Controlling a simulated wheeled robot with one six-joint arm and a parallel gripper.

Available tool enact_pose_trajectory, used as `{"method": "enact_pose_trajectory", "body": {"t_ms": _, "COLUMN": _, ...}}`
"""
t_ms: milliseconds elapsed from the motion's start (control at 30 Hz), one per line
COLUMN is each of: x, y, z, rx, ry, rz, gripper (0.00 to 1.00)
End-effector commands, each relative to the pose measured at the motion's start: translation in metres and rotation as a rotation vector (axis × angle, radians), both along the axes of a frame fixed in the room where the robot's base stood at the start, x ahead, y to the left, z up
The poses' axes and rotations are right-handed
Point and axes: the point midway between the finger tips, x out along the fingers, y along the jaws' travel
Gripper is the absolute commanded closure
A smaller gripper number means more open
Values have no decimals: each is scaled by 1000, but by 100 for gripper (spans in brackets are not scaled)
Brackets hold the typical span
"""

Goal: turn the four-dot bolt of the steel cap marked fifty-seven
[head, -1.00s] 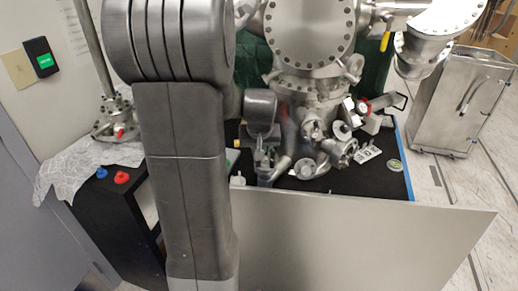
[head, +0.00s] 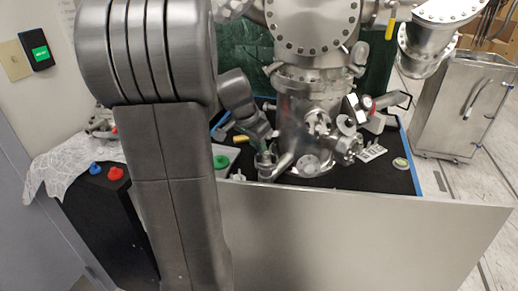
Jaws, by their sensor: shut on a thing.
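My gripper (head: 265,146) is at the left front of the big steel chamber, pointing down and tilted, just above a small steel fitting (head: 267,170). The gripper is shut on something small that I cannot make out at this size. The fitting stands near the front edge of the black work surface, beside the slanted steel pipe of the chamber. No number or dots can be read on any cap, so I cannot tell which is fifty-seven. A small round steel disc (head: 307,165) lies to the right, at the chamber's foot.
The steel chamber (head: 305,98) rises close behind and right of my gripper, with valves (head: 345,146) on its front. A white block with slots (head: 371,151) and a small round tin (head: 400,163) lie on the right. A pale front panel (head: 370,225) borders the surface.

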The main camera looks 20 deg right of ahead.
Motion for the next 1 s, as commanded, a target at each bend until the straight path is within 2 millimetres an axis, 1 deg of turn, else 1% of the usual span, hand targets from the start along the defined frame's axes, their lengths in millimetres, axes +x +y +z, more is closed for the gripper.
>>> {"method": "enact_pose_trajectory", "body": {"t_ms": 33, "x": 0, "y": 0, "z": -2, "rx": 2, "ry": 1, "rz": -22, "gripper": 100}}
{"method": "enact_pose_trajectory", "body": {"t_ms": 300, "x": 0, "y": 1, "z": -1, "rx": 2, "ry": 1, "rz": -108, "gripper": 100}}
{"method": "enact_pose_trajectory", "body": {"t_ms": 800, "x": 0, "y": 1, "z": -1, "rx": 1, "ry": 2, "rz": -126, "gripper": 100}}
{"method": "enact_pose_trajectory", "body": {"t_ms": 833, "x": 0, "y": 1, "z": -1, "rx": 1, "ry": 2, "rz": -126, "gripper": 85}}
{"method": "enact_pose_trajectory", "body": {"t_ms": 867, "x": 0, "y": 1, "z": -1, "rx": 1, "ry": 2, "rz": -126, "gripper": 79}}
{"method": "enact_pose_trajectory", "body": {"t_ms": 900, "x": 0, "y": 1, "z": -1, "rx": 1, "ry": 2, "rz": -126, "gripper": 78}}
{"method": "enact_pose_trajectory", "body": {"t_ms": 1000, "x": 0, "y": 0, "z": -1, "rx": 1, "ry": 2, "rz": -126, "gripper": 78}}
